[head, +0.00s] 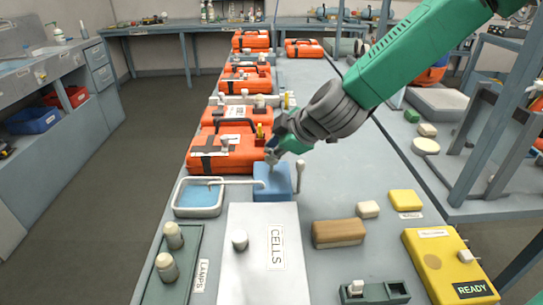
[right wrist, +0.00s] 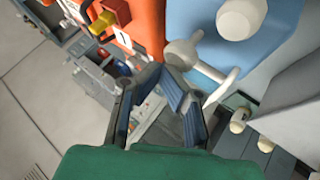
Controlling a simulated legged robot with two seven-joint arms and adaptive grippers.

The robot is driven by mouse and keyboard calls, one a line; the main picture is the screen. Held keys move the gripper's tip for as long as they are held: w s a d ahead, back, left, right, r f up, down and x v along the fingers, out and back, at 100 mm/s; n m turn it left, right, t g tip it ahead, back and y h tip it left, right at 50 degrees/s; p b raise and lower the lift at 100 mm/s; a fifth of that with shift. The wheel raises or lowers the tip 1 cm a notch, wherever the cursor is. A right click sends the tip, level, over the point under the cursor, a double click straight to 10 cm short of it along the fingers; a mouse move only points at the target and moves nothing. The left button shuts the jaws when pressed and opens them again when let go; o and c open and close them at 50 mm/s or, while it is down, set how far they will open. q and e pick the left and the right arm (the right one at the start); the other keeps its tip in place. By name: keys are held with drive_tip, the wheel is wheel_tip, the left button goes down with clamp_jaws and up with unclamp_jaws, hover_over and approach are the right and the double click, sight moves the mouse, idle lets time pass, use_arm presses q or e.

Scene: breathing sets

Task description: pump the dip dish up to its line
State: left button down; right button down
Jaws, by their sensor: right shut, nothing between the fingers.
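The dip dish (head: 184,210) is a shallow pale tray on the bench, with blue liquid in its bottom. A fill line is too small to make out, so I cannot tell the level against it. A blue pump block (head: 272,183) stands just right of it, and a thin white spout reaches from the block over the dish. A white round-ended lever (head: 300,172) stands at the block's right side. My left gripper is not visible.
Orange cases (head: 225,155) line the bench behind the pump. A white CELLS board (head: 255,270), a green LAMPS tray (head: 150,295), a brown block (head: 338,233) and a yellow READY box (head: 430,255) lie in front.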

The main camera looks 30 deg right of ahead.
drive_tip(key=shift+f+b, duration=0.7)
drive_tip(key=shift+f, duration=0.35)
idle(0.6)
drive_tip(key=shift+r, duration=0.1)
drive_tip(key=shift+r+p, duration=1.35)
drive_tip(key=shift+p, duration=0.1)
wheel_tip(320, 180, up, 5)
drive_tip(key=p, duration=0.4)
drive_tip(key=shift+p, duration=0.4)
drive_tip(key=shift+r, duration=0.1)
